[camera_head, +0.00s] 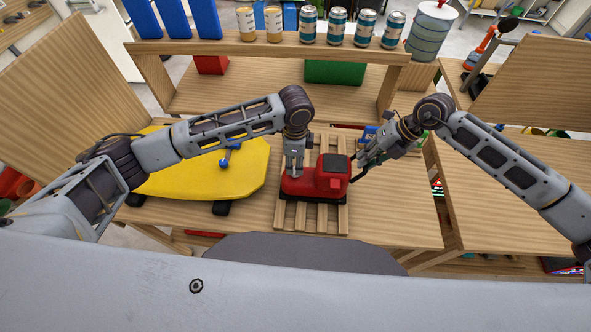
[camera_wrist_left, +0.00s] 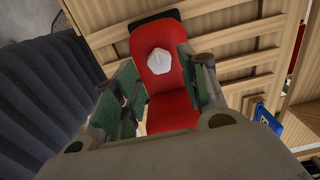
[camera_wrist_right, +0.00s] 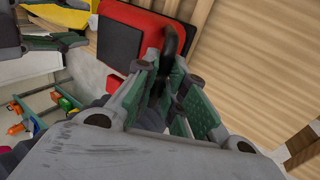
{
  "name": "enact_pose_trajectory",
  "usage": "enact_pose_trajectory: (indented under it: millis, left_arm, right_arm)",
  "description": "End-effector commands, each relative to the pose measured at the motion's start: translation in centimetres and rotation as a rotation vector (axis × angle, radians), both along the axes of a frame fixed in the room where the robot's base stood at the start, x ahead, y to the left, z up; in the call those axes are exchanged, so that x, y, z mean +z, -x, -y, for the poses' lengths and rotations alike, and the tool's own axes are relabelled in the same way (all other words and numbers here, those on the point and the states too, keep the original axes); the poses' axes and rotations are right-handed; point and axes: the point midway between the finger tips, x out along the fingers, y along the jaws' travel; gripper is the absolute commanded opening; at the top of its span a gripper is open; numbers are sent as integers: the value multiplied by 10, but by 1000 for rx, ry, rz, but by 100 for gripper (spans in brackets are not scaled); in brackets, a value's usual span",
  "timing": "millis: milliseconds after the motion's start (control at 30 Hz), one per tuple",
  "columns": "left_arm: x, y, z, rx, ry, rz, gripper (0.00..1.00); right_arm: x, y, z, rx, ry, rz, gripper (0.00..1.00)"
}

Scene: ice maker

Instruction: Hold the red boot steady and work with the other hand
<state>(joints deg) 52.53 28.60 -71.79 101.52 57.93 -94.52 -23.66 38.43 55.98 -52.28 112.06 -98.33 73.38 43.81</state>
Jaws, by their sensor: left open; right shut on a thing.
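The red boot (camera_head: 310,184) sits on a slatted wooden rack (camera_head: 338,218), with a dark top panel (camera_head: 333,162) at its right end. In the left wrist view the red boot (camera_wrist_left: 158,84) carries a small white lump (camera_wrist_left: 161,62). My left gripper (camera_head: 294,172) is over the boot's left part; its fingers (camera_wrist_left: 158,98) are open on either side of the red surface. My right gripper (camera_head: 358,170) is at the boot's right end. In the right wrist view its fingers (camera_wrist_right: 172,75) are closed on a black loop-like part (camera_wrist_right: 172,42) at the boot's edge.
A yellow skateboard-like board (camera_head: 205,170) lies left of the rack. A blue item (camera_head: 370,133) is behind my right gripper. A shelf (camera_head: 270,46) with several cans crosses the back. Bare table shows at right (camera_head: 500,205).

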Motion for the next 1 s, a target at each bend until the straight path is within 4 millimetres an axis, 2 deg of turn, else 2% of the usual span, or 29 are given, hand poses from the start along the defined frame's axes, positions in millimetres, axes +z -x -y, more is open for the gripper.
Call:
enact_pose_trajectory:
  millis: [200,500,967,1000]
  left_arm:
    - [-21,1,0,0,0,-3,43]
    - [-40,1,1,0,1,-1,43]
    - [-44,0,0,-1,0,0,43]
    - [-44,0,0,-1,0,0,40]
  right_arm:
    - [0,0,0,0,0,0,0]
    - [0,0,0,0,0,0,0]
    - [0,0,0,0,0,0,0]
    - [0,0,0,0,0,0,0]
